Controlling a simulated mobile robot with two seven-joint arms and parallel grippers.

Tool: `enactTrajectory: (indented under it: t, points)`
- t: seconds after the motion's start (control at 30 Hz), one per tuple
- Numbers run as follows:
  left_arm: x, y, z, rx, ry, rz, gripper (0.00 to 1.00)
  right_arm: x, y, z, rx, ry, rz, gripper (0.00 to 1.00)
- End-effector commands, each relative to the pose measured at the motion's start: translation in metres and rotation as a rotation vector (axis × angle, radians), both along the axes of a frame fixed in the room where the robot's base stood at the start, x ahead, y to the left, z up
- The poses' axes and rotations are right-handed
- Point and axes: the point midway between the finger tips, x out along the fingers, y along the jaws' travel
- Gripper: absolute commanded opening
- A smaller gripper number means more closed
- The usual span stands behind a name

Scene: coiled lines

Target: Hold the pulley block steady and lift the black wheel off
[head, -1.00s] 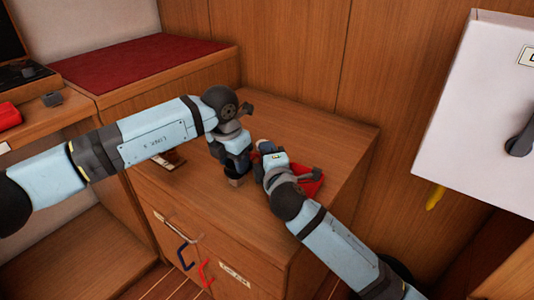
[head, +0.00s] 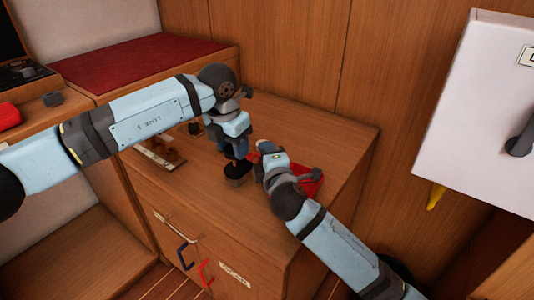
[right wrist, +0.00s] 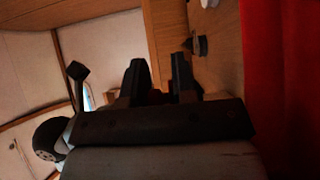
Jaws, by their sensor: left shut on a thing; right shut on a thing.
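My left gripper (head: 238,152) points down over the cabinet top in the head view, shut. The black wheel (head: 237,168) shows as a dark disc at its lower end, and I take it to be in its jaws. My right gripper (head: 262,150) reaches in from the lower right, close beside the left one, and is shut. What it grips is mostly hidden by the hand; I take it to be the pulley block. In the right wrist view two dark fingers of my right gripper (right wrist: 155,80) show, with the held thing hard to make out.
A red object (head: 311,182) lies beside my right wrist. A wooden piece (head: 160,150) lies on the cabinet top (head: 320,130) at the left. A white box (head: 475,110) hangs at the right. The cabinet top's back right is clear.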

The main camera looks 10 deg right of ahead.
Motion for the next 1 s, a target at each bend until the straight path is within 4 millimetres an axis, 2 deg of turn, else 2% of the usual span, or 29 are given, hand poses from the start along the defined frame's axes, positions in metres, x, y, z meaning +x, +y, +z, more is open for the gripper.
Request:
enactTrajectory:
  t: [0.03,0.07,0.1,0.17,0.2,0.47,0.57,0.67,1.0]
  points:
    - [0.0,0.0,0.0,0.0,0.0,0.0,0.25,0.0,0.0,-0.001,0.0,0.001,0.0,0.0]
    - [0.0,0.0,0.0,0.0,0.0,0.0,0.25,0.0,0.0,-0.001,0.0,0.001,0.0,0.29]
    - [0.0,0.0,0.0,0.0,0.0,0.0,0.25,0.0,0.0,-0.001,0.0,0.001,0.0,0.39]
    - [0.0,0.0,0.0,0.0,0.0,0.0,0.25,0.0,0.0,-0.001,0.0,0.001,0.0,0.52]
    - [0.0,0.0,0.0,0.0,0.0,0.0,0.25,0.0,0.0,0.0,0.0,0.001,0.0,0.55]
    - [0.0,0.0,0.0,0.0,0.0,0.0,0.25,-0.001,0.0,0.0,0.0,0.0,0.0,0.55]
    - [0.0,0.0,0.0,0.0,0.0,0.0,0.25,-0.008,0.0,-0.001,0.0,0.001,0.001,0.55]
    - [0.0,0.0,0.0,0.0,0.0,0.0,0.25,-0.024,-0.001,-0.001,0.001,0.002,0.001,0.55]
    - [0.0,0.0,0.0,0.0,0.0,0.0,0.25,-0.094,-0.004,-0.001,0.002,0.002,0.001,0.55]
